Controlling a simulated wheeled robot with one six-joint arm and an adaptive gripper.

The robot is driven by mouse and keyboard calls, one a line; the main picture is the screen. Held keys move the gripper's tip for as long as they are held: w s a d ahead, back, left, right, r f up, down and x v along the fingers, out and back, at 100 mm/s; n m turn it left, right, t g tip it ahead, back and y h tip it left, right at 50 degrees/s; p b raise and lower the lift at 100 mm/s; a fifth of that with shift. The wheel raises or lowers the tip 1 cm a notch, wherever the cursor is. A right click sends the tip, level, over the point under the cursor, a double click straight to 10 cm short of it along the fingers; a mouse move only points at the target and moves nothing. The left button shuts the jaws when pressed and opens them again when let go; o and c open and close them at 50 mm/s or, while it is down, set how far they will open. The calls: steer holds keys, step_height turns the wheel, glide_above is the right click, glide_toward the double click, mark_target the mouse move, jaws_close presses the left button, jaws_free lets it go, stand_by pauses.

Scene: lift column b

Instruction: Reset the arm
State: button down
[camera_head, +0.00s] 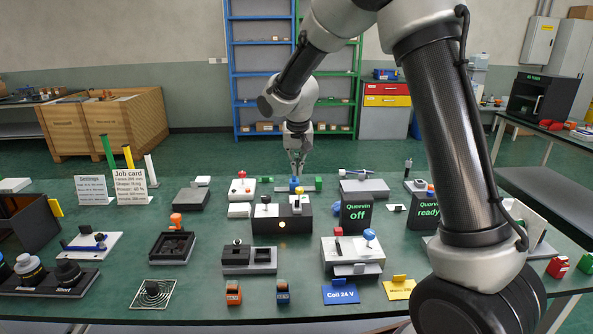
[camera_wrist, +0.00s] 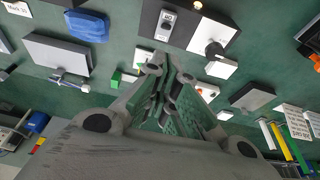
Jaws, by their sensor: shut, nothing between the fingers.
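My arm reaches over the green bench (camera_head: 205,300) from the right in the head view. My gripper (camera_head: 297,172) points down above the back middle of the bench, just over a small blue and green part (camera_head: 309,186). In the wrist view the fingers of my gripper (camera_wrist: 166,100) are together with nothing between them. I cannot tell from the head view how high the fingertips are above the part.
The job card (camera_head: 131,188) stands at left. Bare bench shows between the devices and along the front.

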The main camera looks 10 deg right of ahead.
steer(key=shift+s+r, duration=0.25)
steer(key=shift+s, duration=0.05)
steer(key=s+d+r, duration=0.3)
steer(key=s+d, duration=0.2)
steer(key=s, duration=0.7)
steer(key=s+d+r+n, duration=0.1)
steer(key=s+d+r, duration=0.3)
steer(key=s, duration=0.8)
steer(key=s+d+r+n+t, duration=0.1)
steer(key=s+d+r, duration=0.3)
steer(key=s, duration=0.8)
steer(key=shift+s+d+r+y, duration=0.2)
steer(key=shift+s+d+y, duration=0.1)
steer(key=shift+d, duration=0.9)
